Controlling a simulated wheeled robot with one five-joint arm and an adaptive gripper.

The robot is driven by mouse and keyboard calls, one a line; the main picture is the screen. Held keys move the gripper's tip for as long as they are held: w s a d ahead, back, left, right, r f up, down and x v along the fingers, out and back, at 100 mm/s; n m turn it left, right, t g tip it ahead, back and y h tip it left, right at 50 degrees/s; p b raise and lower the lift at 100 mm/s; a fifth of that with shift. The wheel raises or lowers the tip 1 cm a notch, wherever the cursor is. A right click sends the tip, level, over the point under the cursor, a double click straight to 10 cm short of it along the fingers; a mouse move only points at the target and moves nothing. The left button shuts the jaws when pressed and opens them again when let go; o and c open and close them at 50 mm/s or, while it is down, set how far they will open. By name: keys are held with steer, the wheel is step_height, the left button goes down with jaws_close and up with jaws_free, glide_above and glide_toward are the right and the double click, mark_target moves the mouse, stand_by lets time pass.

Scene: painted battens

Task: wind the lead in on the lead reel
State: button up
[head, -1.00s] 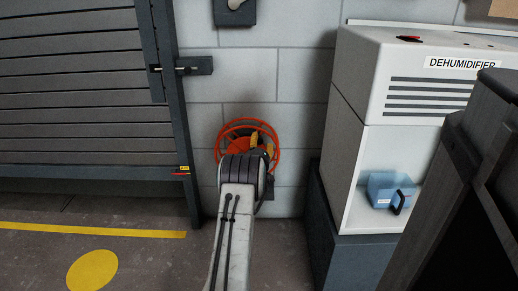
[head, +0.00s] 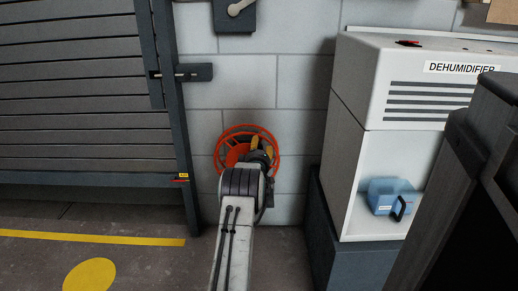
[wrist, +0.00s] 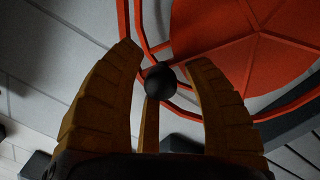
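The lead reel (head: 236,155) is an orange wheel with an open rim and spokes, low on the block wall, partly hidden behind my arm. In the wrist view its red-orange disc (wrist: 285,62) fills the upper right. A round black knob (wrist: 160,82) stands in front of the rim. My gripper (head: 262,146) is at the reel's right side. In the wrist view my gripper (wrist: 167,60) has its yellow fingers spread, one on each side of the knob, with gaps showing. The third finger is below the knob; whether it touches cannot be told. No lead is clearly visible.
A dehumidifier (head: 385,60) with a blue water container (head: 392,194) stands right of the reel on a dark plinth. A grey slatted shutter (head: 80,90) is at the left. A dark structure (head: 480,170) fills the near right. Floor at the left is open, with yellow markings.

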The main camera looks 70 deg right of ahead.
jaws_close()
steer(key=shift+s, duration=0.1)
stand_by(0.3)
